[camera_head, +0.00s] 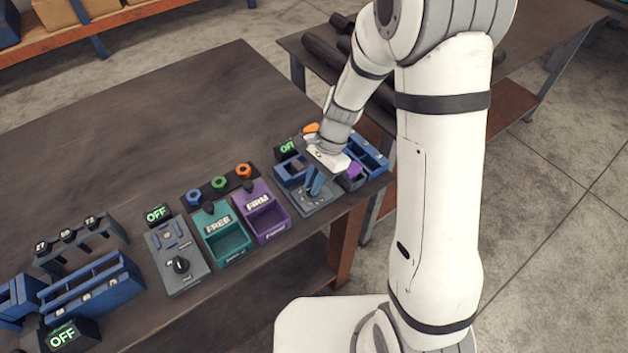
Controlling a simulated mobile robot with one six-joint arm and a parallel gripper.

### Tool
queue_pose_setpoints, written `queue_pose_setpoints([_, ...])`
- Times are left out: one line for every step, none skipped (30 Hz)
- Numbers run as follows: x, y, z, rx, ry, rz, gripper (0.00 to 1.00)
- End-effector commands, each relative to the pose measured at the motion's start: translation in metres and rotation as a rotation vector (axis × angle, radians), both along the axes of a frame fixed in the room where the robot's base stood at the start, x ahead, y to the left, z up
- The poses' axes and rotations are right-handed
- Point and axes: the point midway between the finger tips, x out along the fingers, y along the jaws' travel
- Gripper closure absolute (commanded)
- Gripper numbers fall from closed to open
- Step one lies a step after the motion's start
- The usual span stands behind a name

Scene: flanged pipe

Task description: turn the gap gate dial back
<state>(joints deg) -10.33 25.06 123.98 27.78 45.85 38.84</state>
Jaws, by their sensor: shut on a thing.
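My gripper (314,190) points down over a grey panel (318,206) near the right end of the bench. Its blue fingers are closed low over the front part of this panel. The gap gate dial appears to be between the fingertips; they hide it, so I cannot read its setting. A similar grey panel (170,246) to the left carries a black dial (181,265) and a green OFF sign (157,214). My gripper is well away from that one.
A teal bin (231,243) marked FREE and a purple bin (268,224) marked FIRM stand between the panels. Blue holders (368,158) flank the right panel. A blue rack (95,285) and another OFF sign (63,335) are at left. The bench's back is clear.

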Motion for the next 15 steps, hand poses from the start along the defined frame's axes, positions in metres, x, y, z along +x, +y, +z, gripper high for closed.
queue_pose_setpoints([0.0003,0.0001,0.0002,0.0,0.0,0.005,1.0])
queue_pose_setpoints([0.0003,0.0001,0.0001,-0.001,-0.001,0.011,1.0])
queue_pose_setpoints([0.0004,0.0002,0.0001,0.0,-0.001,0.019,1.0])
queue_pose_setpoints([0.0005,0.0001,0.0,-0.001,-0.001,0.027,1.0])
queue_pose_setpoints([0.0006,0.0002,0.0,0.0,-0.001,0.038,1.0])
queue_pose_setpoints([0.0008,0.0003,0.0,0.0,-0.001,0.054,1.0])
queue_pose_setpoints([0.0009,0.0005,0.0001,0.0,-0.001,0.068,1.0])
queue_pose_setpoints([0.0011,0.0008,0.0002,0.0,-0.001,0.083,1.0])
queue_pose_setpoints([0.0012,0.0009,0.0003,0.0,-0.001,0.107,1.0])
queue_pose_setpoints([0.0014,0.001,0.0003,0.0,-0.001,0.127,1.0])
queue_pose_setpoints([0.0015,0.0013,0.0002,0.0,-0.002,0.148,1.0])
queue_pose_setpoints([0.0015,0.0014,0.0002,0.0,-0.002,0.178,1.0])
queue_pose_setpoints([0.0015,0.0015,0.0002,0.0,-0.001,0.203,1.0])
queue_pose_setpoints([0.0018,0.0018,0.0002,0.0,-0.001,0.227,1.0])
queue_pose_setpoints([0.0021,0.0018,0.0,-0.001,-0.002,0.264,1.0])
